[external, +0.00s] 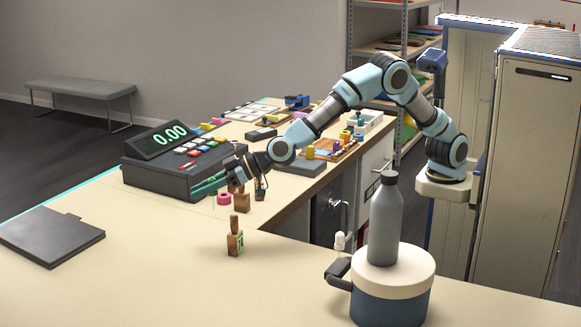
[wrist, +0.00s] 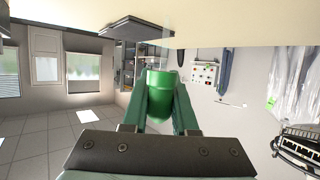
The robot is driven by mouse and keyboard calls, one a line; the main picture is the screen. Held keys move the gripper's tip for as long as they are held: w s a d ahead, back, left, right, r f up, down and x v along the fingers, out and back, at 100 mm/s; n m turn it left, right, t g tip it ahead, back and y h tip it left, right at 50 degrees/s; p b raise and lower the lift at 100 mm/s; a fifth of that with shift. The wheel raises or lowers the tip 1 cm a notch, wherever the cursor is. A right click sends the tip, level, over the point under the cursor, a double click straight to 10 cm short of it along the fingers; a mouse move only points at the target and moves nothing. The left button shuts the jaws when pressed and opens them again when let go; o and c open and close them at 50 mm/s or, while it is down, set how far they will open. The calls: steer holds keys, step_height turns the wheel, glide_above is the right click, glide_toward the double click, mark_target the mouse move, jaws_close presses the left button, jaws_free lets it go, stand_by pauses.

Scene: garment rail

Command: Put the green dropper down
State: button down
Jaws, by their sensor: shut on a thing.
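My gripper (external: 203,187) is low over the counter, in front of the cash register, with its green fingers pointing left. In the wrist view the fingers (wrist: 159,100) are shut on the green dropper (wrist: 160,84), which shows as a rounded green body between them. In the external view the dropper is hard to tell from the green fingers. A thin pale line below the fingers may be its tip. I cannot tell whether it touches the counter.
A cash register (external: 175,163) stands right behind my gripper. A pink tape roll (external: 223,198) and wooden stamps (external: 235,243) are close by on the right. A dark folder (external: 50,237) lies at left. A bottle (external: 384,225) stands on a round pot (external: 392,300). The front counter (external: 150,270) has free room.

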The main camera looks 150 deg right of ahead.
steer(key=w+a+p, duration=0.2)
steer(key=w+a, duration=0.5)
steer(key=a, duration=0.6)
steer(key=shift+w+a+f+p, duration=0.1)
steer(key=shift+a+f+p, duration=0.1)
steer(key=shift+f, duration=1.65)
steer(key=shift+w+a+f+p, duration=0.1)
steer(key=shift+f+p, duration=0.15)
steer(key=shift+f, duration=1.6)
steer(key=shift+a+f+p, duration=0.1)
steer(key=shift+f+p, duration=0.1)
steer(key=shift+f, duration=1.65)
steer(key=shift+f, duration=0.15)
steer(key=c, duration=0.7)
jaws_free()
